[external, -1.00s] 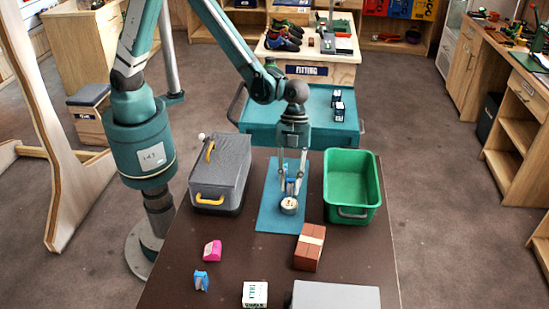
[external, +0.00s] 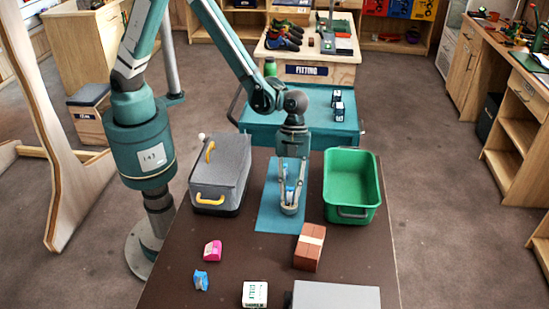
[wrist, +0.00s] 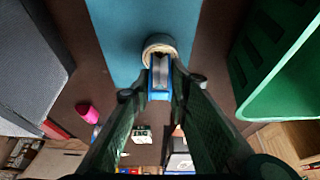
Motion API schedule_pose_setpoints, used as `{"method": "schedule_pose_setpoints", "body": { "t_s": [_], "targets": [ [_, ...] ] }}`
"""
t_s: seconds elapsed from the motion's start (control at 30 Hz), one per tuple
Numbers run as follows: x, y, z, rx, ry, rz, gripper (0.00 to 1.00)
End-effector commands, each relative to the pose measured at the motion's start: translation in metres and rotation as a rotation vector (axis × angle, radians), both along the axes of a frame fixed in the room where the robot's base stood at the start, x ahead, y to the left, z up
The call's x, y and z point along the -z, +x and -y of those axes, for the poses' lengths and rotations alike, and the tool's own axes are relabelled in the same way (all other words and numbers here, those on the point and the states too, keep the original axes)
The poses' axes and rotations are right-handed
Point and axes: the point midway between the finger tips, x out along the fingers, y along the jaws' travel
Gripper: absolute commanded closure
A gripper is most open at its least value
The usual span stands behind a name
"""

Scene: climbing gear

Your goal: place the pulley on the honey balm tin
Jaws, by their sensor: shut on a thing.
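My gripper (external: 291,205) points down over the blue mat (external: 268,219) and is shut on the pulley (external: 289,193), a small blue piece with a grey metal part. The pulley also shows between my fingers in the wrist view (wrist: 160,77). The honey balm tin (wrist: 158,42), round with a pale rim, lies on the mat directly under the pulley. The pulley overlaps the tin in the wrist view; I cannot tell if they touch. In the external view my fingers hide most of the tin.
A green bin (external: 351,183) stands close on the right and a grey case (external: 220,175) on the left. A brown brick-like block (external: 309,247) lies in front. A pink item (external: 212,251), a blue item (external: 201,281) and a white box (external: 254,294) lie nearer the front.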

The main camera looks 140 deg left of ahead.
Motion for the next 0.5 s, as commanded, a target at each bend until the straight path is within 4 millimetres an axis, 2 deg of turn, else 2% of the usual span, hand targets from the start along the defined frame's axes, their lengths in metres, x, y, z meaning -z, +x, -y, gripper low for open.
{"method": "schedule_pose_setpoints", "body": {
  "t_s": [0.27,0.3,0.4,0.5],
  "targets": [
    [0.0035,0.0000,0.0000,0.000,0.000,0.000,0.94],
    [0.0038,0.0000,0.0000,0.000,0.000,0.000,0.80],
    [0.0029,0.0001,-0.0001,0.000,0.000,0.000,0.67],
    [0.0028,0.0001,0.0000,0.000,0.000,0.000,0.67]
  ]
}}
